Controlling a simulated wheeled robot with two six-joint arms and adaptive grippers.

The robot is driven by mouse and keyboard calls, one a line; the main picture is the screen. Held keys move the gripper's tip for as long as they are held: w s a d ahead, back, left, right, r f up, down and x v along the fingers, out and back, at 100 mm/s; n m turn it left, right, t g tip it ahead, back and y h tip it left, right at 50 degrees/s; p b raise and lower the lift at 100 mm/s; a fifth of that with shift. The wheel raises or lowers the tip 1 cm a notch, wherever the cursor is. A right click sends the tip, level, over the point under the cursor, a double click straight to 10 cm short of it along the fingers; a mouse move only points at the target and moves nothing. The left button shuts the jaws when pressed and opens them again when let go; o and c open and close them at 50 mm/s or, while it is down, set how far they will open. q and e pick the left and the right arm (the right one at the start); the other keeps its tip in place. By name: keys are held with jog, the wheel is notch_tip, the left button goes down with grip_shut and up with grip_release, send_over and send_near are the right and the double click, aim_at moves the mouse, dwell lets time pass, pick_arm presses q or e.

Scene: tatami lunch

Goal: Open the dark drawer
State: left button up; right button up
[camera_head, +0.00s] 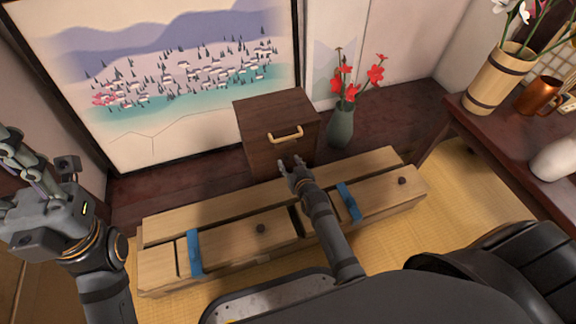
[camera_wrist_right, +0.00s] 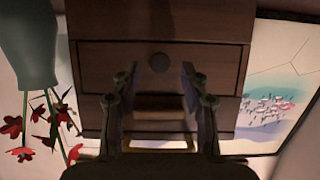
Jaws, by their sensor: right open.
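A small dark brown wooden cabinet (camera_head: 265,150) stands on the dark floor ledge against the wall. Its front carries a pale brass handle (camera_head: 286,135) on the upper drawer, which looks shut. My right gripper (camera_head: 292,163) is open just in front of the cabinet, below the handle, and empty. The right wrist view is upside down and shows the cabinet front (camera_wrist_right: 110,56) with a round dark knob (camera_wrist_right: 158,62); a pale bar, likely the handle, shows low between the fingers. My left gripper (camera_head: 22,160) is raised at the left edge, far from the cabinet; its jaw opening is unclear.
A long low wooden bench unit (camera_head: 245,235) with blue straps (camera_head: 194,252) lies under my right arm. A green vase (camera_head: 341,128) with red flowers stands right of the cabinet. A dark table (camera_head: 480,130) is at the right. A painted panel (camera_head: 180,70) stands behind.

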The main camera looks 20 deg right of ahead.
jog(key=shift+b+x, duration=0.3)
jog(key=shift+x, duration=0.8)
grip_shut()
